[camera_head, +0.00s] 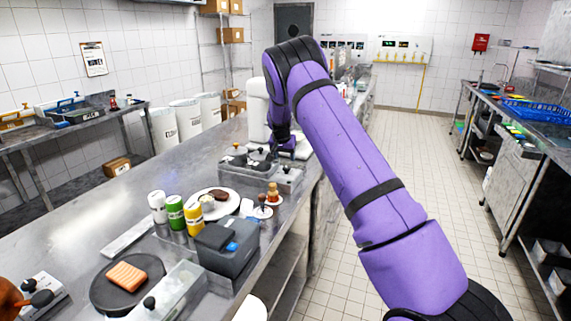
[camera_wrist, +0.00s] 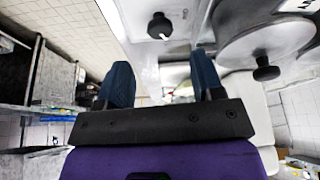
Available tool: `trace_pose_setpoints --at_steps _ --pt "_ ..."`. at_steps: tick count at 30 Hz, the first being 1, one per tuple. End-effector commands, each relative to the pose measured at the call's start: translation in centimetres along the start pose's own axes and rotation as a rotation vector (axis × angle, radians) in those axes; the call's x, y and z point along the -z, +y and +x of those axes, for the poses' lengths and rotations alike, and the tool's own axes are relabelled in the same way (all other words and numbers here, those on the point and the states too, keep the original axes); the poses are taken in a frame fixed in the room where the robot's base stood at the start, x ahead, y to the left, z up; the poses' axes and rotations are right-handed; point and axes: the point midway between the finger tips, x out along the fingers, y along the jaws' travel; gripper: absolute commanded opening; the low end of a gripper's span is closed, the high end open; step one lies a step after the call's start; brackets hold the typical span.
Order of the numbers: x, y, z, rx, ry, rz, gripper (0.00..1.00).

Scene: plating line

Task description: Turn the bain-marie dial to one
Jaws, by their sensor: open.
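My gripper (camera_wrist: 161,78) is open and empty in the wrist view, with two dark blue fingers set apart. Beyond and between the fingertips, a black knob (camera_wrist: 160,26) stands on a pale metal surface. A second black knob (camera_wrist: 266,69) is on a round metal lid right of the fingers. In the head view, my purple arm reaches down to a metal unit with black knobs (camera_head: 287,176) on the counter, which looks like the bain-marie.
The steel counter (camera_head: 132,208) carries a plate (camera_head: 228,208) of food, several bottles, a grey box (camera_head: 222,252) and a dark round board (camera_head: 105,289) near its front. A white appliance (camera_head: 257,105) stands behind my wrist. The tiled floor (camera_head: 425,160) to the right is clear.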

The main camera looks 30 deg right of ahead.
Motion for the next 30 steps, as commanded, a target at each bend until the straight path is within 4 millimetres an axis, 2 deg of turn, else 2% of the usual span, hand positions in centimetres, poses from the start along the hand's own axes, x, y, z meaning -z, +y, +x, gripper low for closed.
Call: trace_pose_setpoints --at_steps 3,7,26,30 --pt "0.0 -0.1 -1.9 0.001 0.0 0.0 0.61" --pt "0.0 0.0 -3.2 0.0 0.0 0.0 0.61" --pt "0.0 0.0 -3.8 0.0 -0.001 0.0 0.61" --pt "-0.1 0.3 -5.4 0.011 -0.005 -0.003 0.61"
